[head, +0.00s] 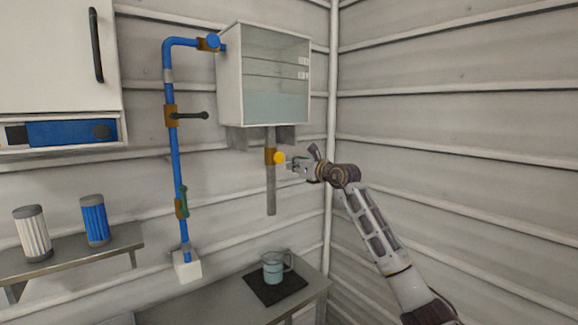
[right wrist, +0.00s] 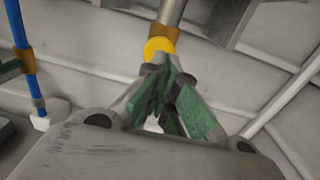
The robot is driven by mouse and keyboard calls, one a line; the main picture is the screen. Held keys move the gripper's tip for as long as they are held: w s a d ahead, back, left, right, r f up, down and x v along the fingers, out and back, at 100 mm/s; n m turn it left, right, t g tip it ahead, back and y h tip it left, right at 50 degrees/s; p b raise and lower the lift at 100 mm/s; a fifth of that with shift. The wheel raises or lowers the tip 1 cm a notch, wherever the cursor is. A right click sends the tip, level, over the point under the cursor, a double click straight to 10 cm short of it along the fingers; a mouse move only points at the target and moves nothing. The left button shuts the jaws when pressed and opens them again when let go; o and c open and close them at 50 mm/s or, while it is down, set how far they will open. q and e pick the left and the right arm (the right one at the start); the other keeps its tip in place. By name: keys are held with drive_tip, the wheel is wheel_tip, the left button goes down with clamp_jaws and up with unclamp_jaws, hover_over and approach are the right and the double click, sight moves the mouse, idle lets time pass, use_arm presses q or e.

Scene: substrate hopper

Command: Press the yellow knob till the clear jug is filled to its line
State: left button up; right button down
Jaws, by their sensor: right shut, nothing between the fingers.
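The yellow knob (head: 279,158) sits on a brass valve on the grey outlet pipe below the hopper tank. It also shows in the right wrist view (right wrist: 159,49). My right gripper (head: 290,163) is shut and empty, its fingertips at the knob's right side. In the right wrist view its green-padded fingers (right wrist: 163,75) point at the knob; I cannot tell for sure whether they touch it. The clear jug (head: 273,268) stands upright on a dark mat under the pipe, with bluish content inside. Its fill line is too small to make out. My left gripper is not in view.
The clear-fronted tank (head: 265,85) hangs on the wall, partly filled. A blue pipe (head: 175,150) with valves runs down to its left. A shelf (head: 75,255) at the left holds a white and a blue canister. A white cabinet (head: 50,55) hangs above.

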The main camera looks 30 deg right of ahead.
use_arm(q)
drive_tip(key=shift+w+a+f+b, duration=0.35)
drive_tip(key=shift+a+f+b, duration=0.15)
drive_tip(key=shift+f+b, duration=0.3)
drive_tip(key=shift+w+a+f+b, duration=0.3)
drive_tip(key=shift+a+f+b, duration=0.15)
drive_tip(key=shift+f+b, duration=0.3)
use_arm(e)
drive_tip(key=s+d, duration=0.1)
drive_tip(key=s, duration=0.7)
drive_tip(key=shift+s+d+f, duration=0.15)
drive_tip(key=shift+s+d, duration=0.1)
drive_tip(key=shift+s, duration=0.15)
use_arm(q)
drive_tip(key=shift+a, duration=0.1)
